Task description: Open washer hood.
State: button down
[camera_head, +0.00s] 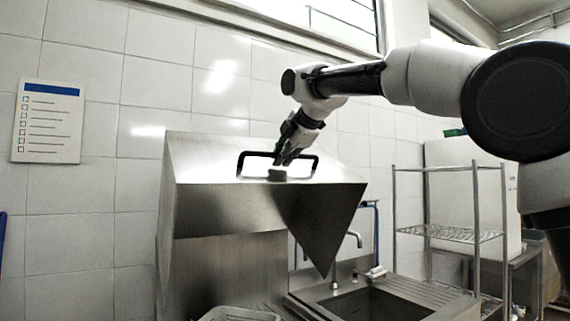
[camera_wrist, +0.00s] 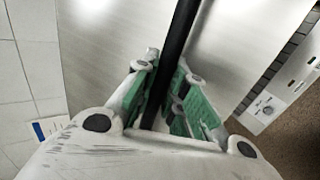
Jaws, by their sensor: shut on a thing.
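The washer hood (camera_head: 230,208) is a stainless steel box with a sloped side, in the middle of the head view. Its underside stands above the sink counter, with a gap below it. A black bar handle (camera_head: 243,160) is fixed on the hood. My gripper (camera_head: 286,160) reaches down to the handle from above. In the wrist view the black handle bar (camera_wrist: 184,30) runs between the green-padded fingers of my gripper (camera_wrist: 172,95), which are shut on it. The steel hood surface (camera_wrist: 110,50) lies beyond the fingers.
A grey perforated basket (camera_head: 238,314) sits below the hood. A sink (camera_head: 375,303) with a tap (camera_head: 345,241) is to the right. A wire shelf rack (camera_head: 450,232) stands further right. A checklist sheet (camera_head: 48,121) hangs on the tiled wall at left.

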jog(key=shift+r, duration=0.1)
jog(key=c, duration=1.5)
grip_release()
jog(key=shift+o, duration=0.2)
jog(key=shift+s, duration=0.1)
jog(key=v, duration=1.2)
